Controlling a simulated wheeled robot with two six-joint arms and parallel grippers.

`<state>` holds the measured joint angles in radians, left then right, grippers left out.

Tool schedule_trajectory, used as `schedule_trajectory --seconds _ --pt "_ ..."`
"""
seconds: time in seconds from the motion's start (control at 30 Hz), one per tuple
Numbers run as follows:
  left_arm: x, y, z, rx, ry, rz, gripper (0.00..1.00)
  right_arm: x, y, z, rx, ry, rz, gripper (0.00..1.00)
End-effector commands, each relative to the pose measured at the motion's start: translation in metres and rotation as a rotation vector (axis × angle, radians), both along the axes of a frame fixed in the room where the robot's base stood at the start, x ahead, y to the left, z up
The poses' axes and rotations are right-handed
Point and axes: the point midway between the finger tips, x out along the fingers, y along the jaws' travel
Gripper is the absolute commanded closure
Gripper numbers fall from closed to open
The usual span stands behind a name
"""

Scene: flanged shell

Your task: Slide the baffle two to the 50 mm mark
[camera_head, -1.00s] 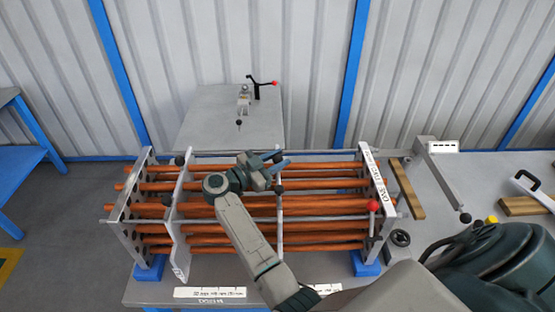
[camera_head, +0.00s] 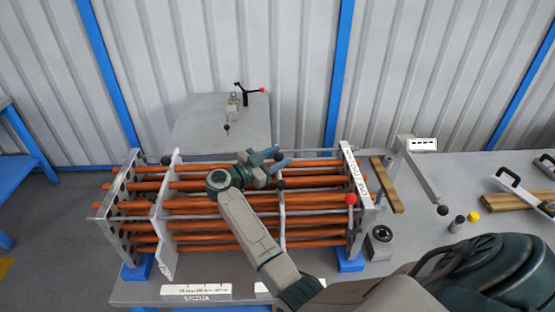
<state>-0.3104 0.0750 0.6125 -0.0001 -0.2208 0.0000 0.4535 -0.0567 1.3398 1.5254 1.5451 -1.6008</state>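Two pale upright baffle plates stand across the copper tubes (camera_head: 220,203). One baffle (camera_head: 165,225) is near the left end plate; the other baffle (camera_head: 282,215) is right of the middle, with dark knobs on it. I cannot read which one is baffle two. My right gripper (camera_head: 280,160) is at the top of the right-hand baffle, its blue-grey fingers by the upper knob, seemingly touching. Whether the fingers are closed on it is not clear. White printed strips (camera_head: 197,288) lie along the front edge, too small to read; my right arm covers part of them. My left gripper is not in view.
The left end plate (camera_head: 120,190) and labelled right end plate (camera_head: 352,175) hold the tubes on blue feet. A red-tipped lever (camera_head: 350,200) stands at the right plate. A wooden bar (camera_head: 387,188), a metal arm and small caps (camera_head: 473,216) lie to the right. A grey stand (camera_head: 215,130) is behind.

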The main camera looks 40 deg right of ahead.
Motion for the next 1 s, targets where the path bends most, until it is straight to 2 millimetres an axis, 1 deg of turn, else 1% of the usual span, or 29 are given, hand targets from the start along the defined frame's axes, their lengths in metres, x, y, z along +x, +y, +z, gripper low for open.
schedule_trajectory --seconds 0.03,0.1,0.2,0.3,0.4,0.47,0.53,0.63,0.8,0.9,1.0 --pt "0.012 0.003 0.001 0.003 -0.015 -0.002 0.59 0.000 0.000 0.000 -0.001 0.000 0.000 0.51" --pt "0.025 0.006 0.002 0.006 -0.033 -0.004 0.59 0.000 0.000 0.000 -0.001 0.000 0.000 0.51" --pt "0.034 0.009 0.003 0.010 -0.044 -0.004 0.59 0.000 0.000 0.000 -0.001 0.000 0.000 0.51" --pt "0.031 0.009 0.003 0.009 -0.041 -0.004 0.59 0.000 0.000 0.000 -0.001 0.000 0.000 0.51" --pt "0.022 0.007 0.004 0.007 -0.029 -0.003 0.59 0.000 0.006 0.000 0.000 0.000 0.000 0.51" --pt "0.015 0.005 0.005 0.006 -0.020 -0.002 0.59 0.000 0.015 0.000 0.002 0.001 0.000 0.51" --pt "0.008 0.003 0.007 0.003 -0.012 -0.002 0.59 0.000 0.027 0.000 0.003 0.002 0.002 0.51" --pt "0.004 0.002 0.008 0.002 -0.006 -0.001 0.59 -0.001 0.048 0.000 0.004 0.002 0.002 0.51" --pt "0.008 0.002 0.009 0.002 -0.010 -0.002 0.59 -0.002 0.081 -0.001 0.003 0.003 0.002 0.51" --pt "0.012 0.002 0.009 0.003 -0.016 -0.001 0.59 -0.002 0.095 -0.002 0.002 0.002 0.001 0.51" --pt "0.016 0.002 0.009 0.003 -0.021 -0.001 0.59 -0.002 0.104 -0.002 0.001 0.002 0.000 0.51"
